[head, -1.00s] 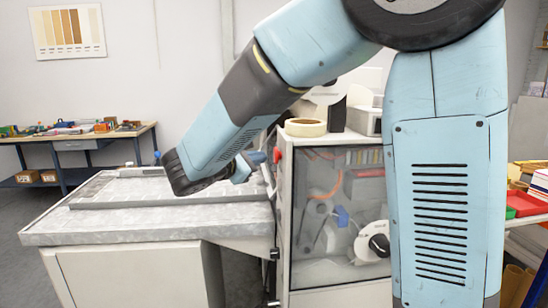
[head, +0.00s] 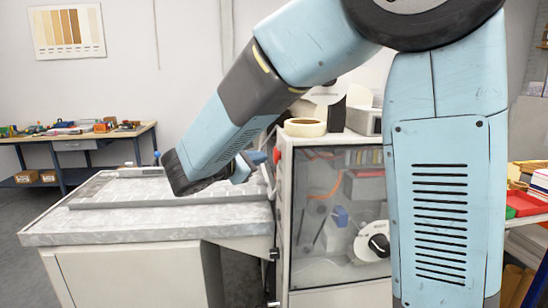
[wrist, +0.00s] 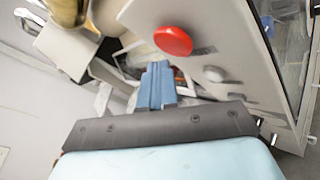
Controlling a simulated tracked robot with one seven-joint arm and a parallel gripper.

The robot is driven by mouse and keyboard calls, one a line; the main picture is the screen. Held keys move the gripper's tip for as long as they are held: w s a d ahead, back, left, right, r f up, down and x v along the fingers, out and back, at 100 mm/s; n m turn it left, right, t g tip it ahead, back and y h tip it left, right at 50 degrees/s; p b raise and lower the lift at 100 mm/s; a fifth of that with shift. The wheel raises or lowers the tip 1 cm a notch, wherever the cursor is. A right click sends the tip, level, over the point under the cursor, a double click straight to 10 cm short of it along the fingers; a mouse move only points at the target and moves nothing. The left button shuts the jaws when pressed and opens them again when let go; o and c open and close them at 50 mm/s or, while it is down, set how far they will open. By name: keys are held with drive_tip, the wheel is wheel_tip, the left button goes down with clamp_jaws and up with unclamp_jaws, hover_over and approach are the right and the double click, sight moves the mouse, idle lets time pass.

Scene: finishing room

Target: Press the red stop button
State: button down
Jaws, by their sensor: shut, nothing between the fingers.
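The red stop button (wrist: 173,41) is a round red cap on the light side panel of the machine cabinet, seen in the wrist view just beyond my fingertips. In the head view the button (head: 277,155) shows as a small red shape on the cabinet's left side. My gripper (wrist: 158,72) is shut and empty, its blue fingers pointing toward the panel. A small gap seems to lie between fingertips and button, but I cannot tell its depth. In the head view my gripper (head: 262,158) is partly hidden behind my arm.
The cabinet (head: 335,285) has a clear front door, with a tape roll (head: 305,127) on top. A grey worktable (head: 140,225) stands left of the cabinet. A bench (head: 75,140) with parts is at the back left.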

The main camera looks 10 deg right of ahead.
drive_tip(key=shift+d, duration=0.1)
idle(0.3)
drive_tip(key=shift+d, duration=0.35)
drive_tip(key=shift+d, duration=0.4)
idle(1.0)
drive_tip(key=shift+a, duration=0.8)
drive_tip(key=shift+a, duration=0.1)
drive_tip(key=a, duration=0.4)
drive_tip(key=shift+a, duration=0.4)
idle(0.6)
